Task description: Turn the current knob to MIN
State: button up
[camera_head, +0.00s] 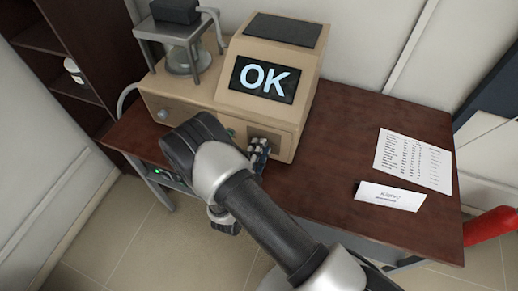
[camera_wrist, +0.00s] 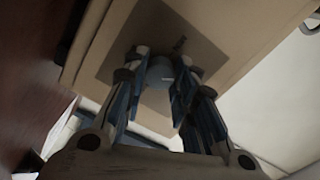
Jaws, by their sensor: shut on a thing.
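A beige instrument (camera_head: 215,92) stands on the brown table, and its dark screen (camera_head: 264,80) reads "OK". My gripper (camera_head: 259,153) is at the lower right of its front panel. In the wrist view my gripper (camera_wrist: 161,85) has its two fingers around a round grey-blue knob (camera_wrist: 159,72), shut on it. The knob sits on a darker square plate (camera_wrist: 127,42) with a small dark mark to its upper right. The fingers hide most of the knob in the head view, and its pointer and the MIN label cannot be made out.
A small round control (camera_head: 163,113) is on the panel's left, and a green one (camera_head: 230,132) lies near my arm. A printed sheet (camera_head: 412,160) and a folded card (camera_head: 391,196) lie on the table's right (camera_head: 345,130).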

jog(key=n, duration=1.1)
jog(key=shift+d+p, duration=0.1)
jog(key=shift+p, duration=0.3)
jog(key=o, duration=1.1)
jog(key=shift+c, duration=0.2)
jog(key=v, duration=1.2)
